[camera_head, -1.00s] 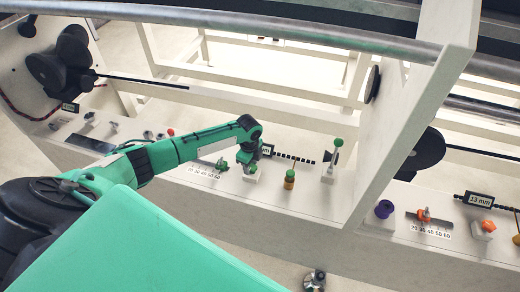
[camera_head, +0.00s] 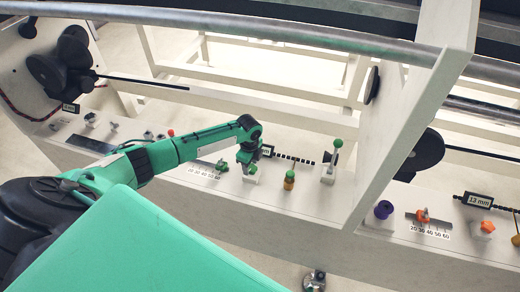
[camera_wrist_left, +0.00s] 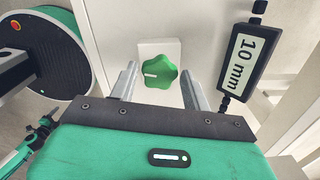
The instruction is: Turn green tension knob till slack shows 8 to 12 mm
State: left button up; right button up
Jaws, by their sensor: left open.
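The green tension knob (camera_wrist_left: 161,74), star-shaped with a white mark, sits on a white block (camera_wrist_left: 172,46) in the left wrist view. My left gripper (camera_wrist_left: 160,85) is open, with one finger on each side of the knob; I cannot tell whether the fingers touch it. A slack display (camera_wrist_left: 244,61) right of the knob reads 10 mm. In the head view my left gripper (camera_head: 248,168) is over the knob's place on the shelf and mostly hides it. My right gripper is not in view.
A scale plate (camera_head: 203,171) lies left of my gripper. A green-topped orange-brown post (camera_head: 289,181) and a green-knobbed lever (camera_head: 334,155) stand to the right. Another station has a purple knob (camera_head: 383,209) and a 13 mm display (camera_head: 480,201). A rail spans above.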

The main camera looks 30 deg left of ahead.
pick_arm(q)
jog(key=shift+r+p, duration=2.45)
jog(key=shift+r, duration=0.35)
jog(key=shift+o, duration=0.2)
jog(key=shift+f, duration=0.1)
jog(key=shift+o, duration=1.4)
notch_tip(320, 180, up, 6)
jog(key=p, duration=0.5)
jog(key=shift+p, duration=0.3)
